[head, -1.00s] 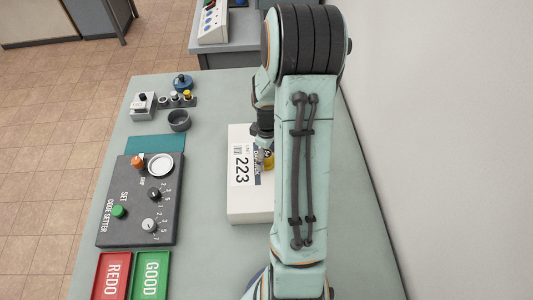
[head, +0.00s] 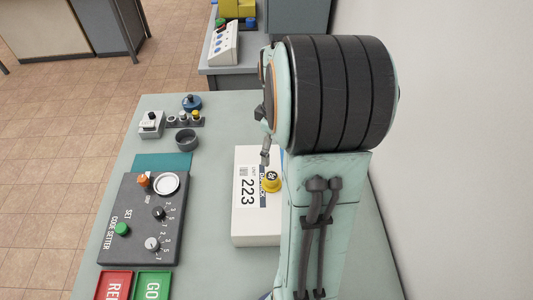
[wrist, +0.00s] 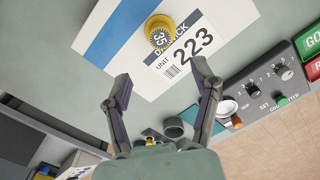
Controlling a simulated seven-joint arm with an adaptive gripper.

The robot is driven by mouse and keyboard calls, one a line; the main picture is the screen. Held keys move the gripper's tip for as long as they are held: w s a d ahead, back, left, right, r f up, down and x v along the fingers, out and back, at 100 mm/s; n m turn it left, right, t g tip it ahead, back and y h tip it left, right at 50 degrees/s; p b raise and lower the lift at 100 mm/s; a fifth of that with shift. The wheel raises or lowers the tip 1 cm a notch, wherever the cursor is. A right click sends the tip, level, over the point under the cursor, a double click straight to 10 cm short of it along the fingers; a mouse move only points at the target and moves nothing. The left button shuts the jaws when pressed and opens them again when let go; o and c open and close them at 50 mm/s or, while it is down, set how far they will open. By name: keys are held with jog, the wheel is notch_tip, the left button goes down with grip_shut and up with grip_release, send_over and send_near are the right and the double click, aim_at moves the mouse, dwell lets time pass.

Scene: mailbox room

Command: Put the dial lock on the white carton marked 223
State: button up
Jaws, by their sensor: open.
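The white carton marked 223 (head: 258,226) lies on the grey-green table, left of my arm; it also shows in the wrist view (wrist: 215,25). The yellow dial lock (head: 271,181) with a dark numbered face sits on the carton's top beside the label, and it shows in the wrist view (wrist: 160,35). My gripper (wrist: 162,82) is open and empty, its two fingers spread apart and clear of the lock. In the head view a finger (head: 266,151) shows just beyond the lock, and my arm hides the carton's right side.
A dark code setter panel (head: 140,220) with knobs stands left of the carton, with a teal mat (head: 163,162) behind it. Red (head: 115,284) and green (head: 152,285) trays are at the front left. A grey cup (head: 186,140) and small parts stand at the back left. A wall is at right.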

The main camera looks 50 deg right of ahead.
jog(key=s+a+r, duration=0.2)
jog(key=a, duration=0.7)
jog(key=s+a+r, duration=0.3)
jog(key=a, duration=0.7)
jog(key=s+a+m, duration=0.1)
jog(key=s+a, duration=0.4)
jog(key=s, duration=0.1)
jog(key=shift+s+a+f+m+y, duration=0.2)
jog(key=shift+f+m+y, duration=0.1)
jog(key=shift+f+y, duration=0.1)
jog(key=shift+d, duration=0.1)
